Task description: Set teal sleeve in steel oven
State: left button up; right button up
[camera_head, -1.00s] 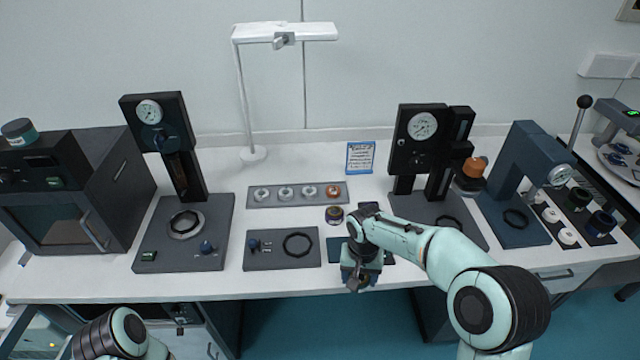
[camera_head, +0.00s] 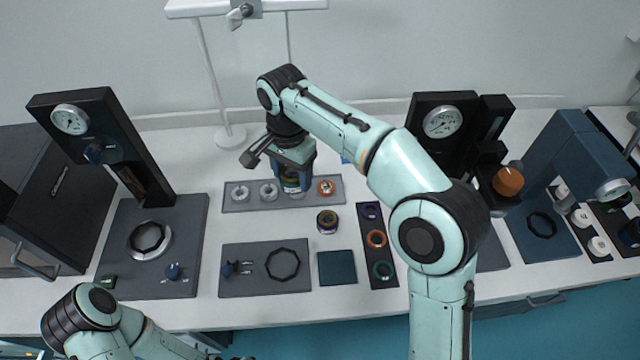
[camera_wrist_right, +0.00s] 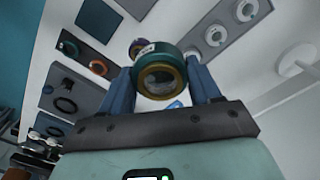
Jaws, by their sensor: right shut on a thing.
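My right gripper (camera_head: 292,172) reaches over the grey rack strip (camera_head: 240,197) behind the middle of the table. It is shut on a teal sleeve (camera_wrist_right: 160,75) with a brass-coloured inner ring, held between the two blue fingers in the right wrist view. In the head view the sleeve (camera_head: 291,182) is partly hidden by the fingers; I cannot tell whether it touches the strip. A dark oven-like box (camera_head: 62,200) stands at the left edge, partly cut off, with a handle on its front. My left arm enters at lower left; its gripper is not in view.
A gauge press (camera_head: 105,150) stands between the box and the rack strip. A plate with a black ring (camera_head: 283,264), a teal pad (camera_head: 337,267), a small dark-and-yellow cylinder (camera_head: 327,221) and a strip of coloured rings (camera_head: 376,239) lie in front. A lamp post (camera_head: 212,80) rises behind.

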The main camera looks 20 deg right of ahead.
jog(key=shift+a, duration=0.1)
jog(key=b, duration=0.3)
send_over(297, 228)
notch_tip(297, 228, down, 13)
pick_arm(q)
jog(key=shift+s+f, duration=0.4)
jog(key=shift+f, duration=0.25)
jog(key=shift+s+f, duration=0.35)
jog(key=shift+f, duration=0.35)
jog(key=shift+s+f, duration=0.4)
jog(key=shift+f, duration=0.25)
pick_arm(e)
jog(key=shift+f, duration=3.25)
jog(key=shift+f, duration=0.15)
jog(key=o, duration=1.2)
jog(key=shift+s, duration=0.1)
